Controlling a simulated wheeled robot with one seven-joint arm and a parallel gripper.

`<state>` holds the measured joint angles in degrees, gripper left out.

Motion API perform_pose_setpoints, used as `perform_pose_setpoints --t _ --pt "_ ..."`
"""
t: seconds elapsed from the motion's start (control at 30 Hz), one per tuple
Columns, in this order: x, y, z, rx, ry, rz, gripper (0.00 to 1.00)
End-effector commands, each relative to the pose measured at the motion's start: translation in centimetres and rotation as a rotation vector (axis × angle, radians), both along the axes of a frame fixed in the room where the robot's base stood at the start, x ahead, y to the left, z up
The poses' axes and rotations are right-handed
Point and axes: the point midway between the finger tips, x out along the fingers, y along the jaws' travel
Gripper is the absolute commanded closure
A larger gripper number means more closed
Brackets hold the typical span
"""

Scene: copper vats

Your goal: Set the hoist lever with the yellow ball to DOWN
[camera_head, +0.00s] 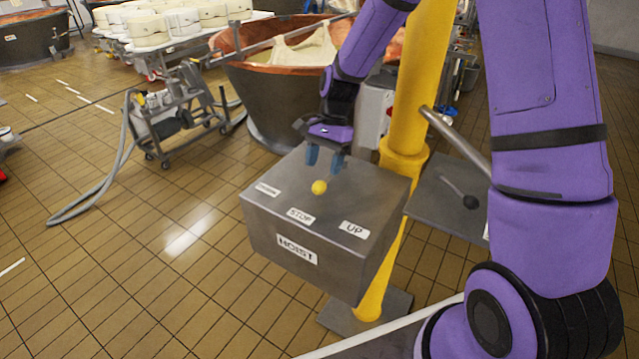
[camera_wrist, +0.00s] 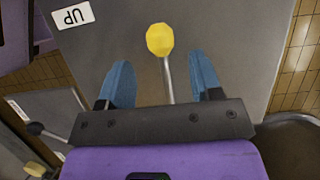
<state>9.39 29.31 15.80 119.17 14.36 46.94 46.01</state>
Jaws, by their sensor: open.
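The hoist box (camera_head: 322,265) is a grey metal box on a yellow post, with labels DOWN (camera_head: 267,190), STOP (camera_head: 300,215) and UP (camera_head: 354,229) on its top. The yellow ball (camera_head: 319,187) of the hoist lever is roughly in line with STOP. In the wrist view the yellow ball (camera_wrist: 159,39) sits on a thin metal rod (camera_wrist: 168,80), and the UP label (camera_wrist: 73,16) is at upper left. My gripper (camera_head: 325,160) is open above the box top, behind the ball. In the wrist view its blue fingers (camera_wrist: 163,82) lie either side of the rod, with visible gaps.
The yellow post (camera_head: 412,90) rises behind the box, close to my arm. A second panel (camera_head: 428,205) with a dark-knobbed lever (camera_head: 470,201) is at right. A copper vat (camera_head: 280,85) stands behind, and a wheeled cart (camera_head: 175,115) at left. Tiled floor at left is open.

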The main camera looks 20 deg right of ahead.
Motion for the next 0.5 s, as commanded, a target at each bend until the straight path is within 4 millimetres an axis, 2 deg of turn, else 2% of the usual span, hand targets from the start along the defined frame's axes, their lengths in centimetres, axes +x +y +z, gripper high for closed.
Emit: perform_pose_setpoints --t 0.2,0.5 --pt "-1.0 1.0 -3.4 0.000 0.003 0.001 0.41" --pt "-1.5 1.7 -5.3 0.000 0.000 0.000 0.41"
